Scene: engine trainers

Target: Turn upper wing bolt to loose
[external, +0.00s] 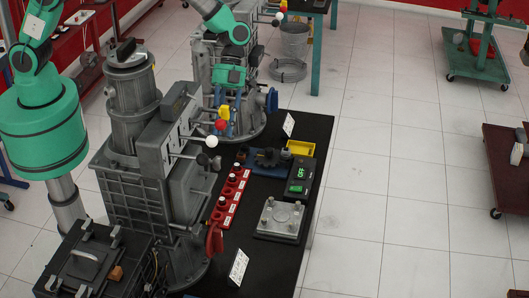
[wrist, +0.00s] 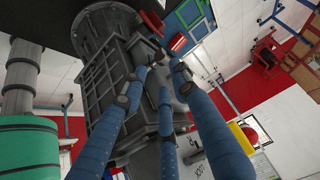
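The grey engine trainer (external: 140,165) stands upright on the black table. It also fills the middle of the wrist view (wrist: 110,85). My gripper (external: 228,125) is over its right side, near the levers. In the wrist view, the blue fingers of my gripper (wrist: 158,78) point at the grey housing, with their tips apart and nothing visibly held. I cannot clearly pick out the upper wing bolt; it may be small or hidden by the fingers. I cannot tell whether the fingertips touch the housing.
Levers with a white knob (external: 211,142) and a red knob (external: 220,125) stick out near my gripper. A second trainer (external: 207,65) stands behind. The black table (external: 310,150) holds red blocks (external: 228,198), a green-lit display box (external: 299,180) and a metal plate (external: 280,219).

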